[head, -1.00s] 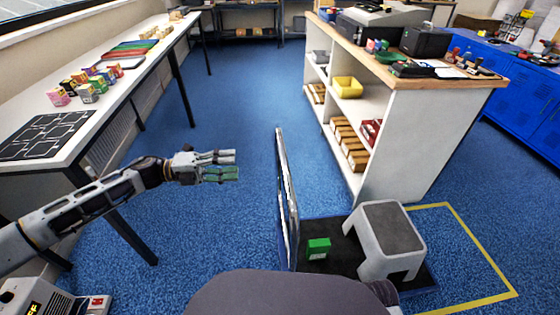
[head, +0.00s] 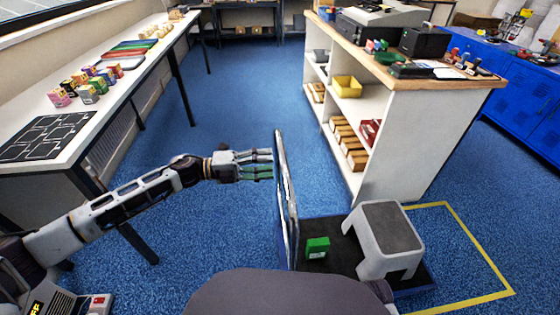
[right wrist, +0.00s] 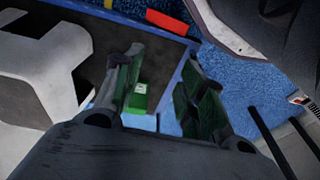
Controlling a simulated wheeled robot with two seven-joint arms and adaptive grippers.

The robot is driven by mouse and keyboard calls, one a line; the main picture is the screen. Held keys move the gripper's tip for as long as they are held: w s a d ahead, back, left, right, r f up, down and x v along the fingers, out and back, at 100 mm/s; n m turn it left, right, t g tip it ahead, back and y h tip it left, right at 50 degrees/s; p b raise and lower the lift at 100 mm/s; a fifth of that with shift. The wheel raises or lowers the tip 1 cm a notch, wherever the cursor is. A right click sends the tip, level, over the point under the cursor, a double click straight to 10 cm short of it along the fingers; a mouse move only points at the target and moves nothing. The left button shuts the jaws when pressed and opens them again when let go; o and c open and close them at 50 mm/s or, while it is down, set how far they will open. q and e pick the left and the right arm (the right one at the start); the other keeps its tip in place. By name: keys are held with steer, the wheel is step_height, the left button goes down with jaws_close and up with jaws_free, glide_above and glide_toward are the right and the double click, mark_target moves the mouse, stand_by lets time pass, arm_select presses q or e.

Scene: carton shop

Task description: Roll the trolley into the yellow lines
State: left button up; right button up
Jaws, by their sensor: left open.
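The trolley (head: 322,232) has a dark deck with blue edges and an upright handle (head: 286,190) at its left end. A grey step stool (head: 385,237) and a green box (head: 317,247) stand on the deck. The yellow lines (head: 478,243) mark the floor at the right; the deck's right end reaches into their area, and the left side of the marking is hidden. My left gripper (head: 270,165) is open, its fingertips just left of the handle's upper part; contact is unclear. My right gripper (right wrist: 165,85) shows fingers apart, with the green box (right wrist: 138,100) seen between them.
A white shelf unit (head: 400,140) with a wooden top stands just behind the trolley. A long white table (head: 95,120) runs along the left. Blue floor (head: 235,100) is free between them. Blue lockers (head: 515,95) stand at the far right.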

mark_target(284, 163)
arm_select(q)
steer(key=d, duration=0.2)
steer(key=w+d+p, duration=0.1)
steer(key=d, duration=0.1)
steer(key=shift+d, duration=0.9)
arm_select(e)
steer(key=shift+s+d+f, duration=0.1)
steer(key=shift+d+f, duration=0.05)
steer(key=shift+f, duration=0.45)
steer(key=shift+d+f, duration=0.1)
steer(key=shift+f, duration=0.5)
arm_select(q)
jaws_close()
arm_select(e)
steer(key=shift+s+f, duration=0.1)
steer(key=shift+s, duration=0.4)
arm_select(q)
steer(key=shift+f, duration=0.1)
